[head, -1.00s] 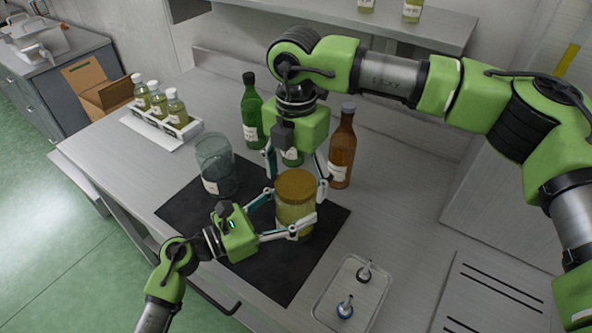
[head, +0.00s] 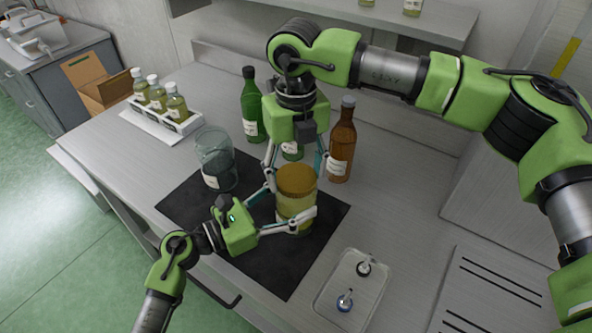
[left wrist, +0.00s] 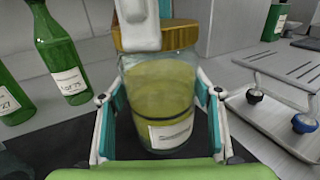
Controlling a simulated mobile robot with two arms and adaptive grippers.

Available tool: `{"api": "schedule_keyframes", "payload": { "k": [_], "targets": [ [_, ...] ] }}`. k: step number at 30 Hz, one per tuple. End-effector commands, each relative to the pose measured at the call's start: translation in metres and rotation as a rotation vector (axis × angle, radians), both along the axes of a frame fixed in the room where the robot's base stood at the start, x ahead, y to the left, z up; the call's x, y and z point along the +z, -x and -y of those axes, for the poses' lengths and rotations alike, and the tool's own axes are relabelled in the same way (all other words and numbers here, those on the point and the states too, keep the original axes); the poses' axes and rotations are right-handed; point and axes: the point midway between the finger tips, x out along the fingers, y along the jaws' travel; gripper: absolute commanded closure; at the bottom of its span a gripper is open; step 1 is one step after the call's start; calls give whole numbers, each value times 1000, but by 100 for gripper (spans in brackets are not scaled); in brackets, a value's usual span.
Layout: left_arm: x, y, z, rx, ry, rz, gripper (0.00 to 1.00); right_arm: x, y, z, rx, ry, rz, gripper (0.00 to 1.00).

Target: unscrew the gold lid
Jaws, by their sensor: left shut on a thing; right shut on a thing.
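The gold lid (head: 297,181) sits on an upright glass jar (head: 292,209) with yellow-green contents, on a black mat (head: 262,268). My left gripper (head: 290,200) is shut on the jar's body from the side. In the left wrist view its fingers flank the labelled jar (left wrist: 160,98). My right gripper (head: 295,173) reaches down from above and is shut on the lid. One of its pale fingers covers part of the lid (left wrist: 184,37) in the left wrist view. I cannot tell whether the lid is loose on its thread.
An empty glass jar (head: 217,163) stands left on the mat. Green bottles (head: 251,110) and a brown bottle (head: 342,145) stand close behind. A white rack (head: 160,127) of small bottles is at the back left.

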Motion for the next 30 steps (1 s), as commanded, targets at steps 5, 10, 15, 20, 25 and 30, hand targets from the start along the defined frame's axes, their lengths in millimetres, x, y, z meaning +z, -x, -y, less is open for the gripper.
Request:
{"api": "schedule_keyframes", "payload": {
  "k": [5, 10, 15, 20, 25, 30],
  "targets": [
    [-1, 0, 0, 0, -1, -2, 100, 0, 0, 0, 365, 1, 1, 66],
    [-1, 0, 0, 0, -1, -2, 100, 0, 0, 0, 720, 1, 1, 66],
    [-1, 0, 0, 0, -1, -2, 100, 1, 0, 0, 1076, 0, 1, 66],
    [-1, 0, 0, 0, -1, -2, 100, 1, 0, 0, 1409, 0, 0, 66],
    [-1, 0, 0, 0, -1, -2, 100, 1, 0, 0, 1764, 0, -1, 66],
    [-1, 0, 0, 0, -1, -2, 100, 1, 0, 1, 2060, 1, 0, 66]
  ]
}}
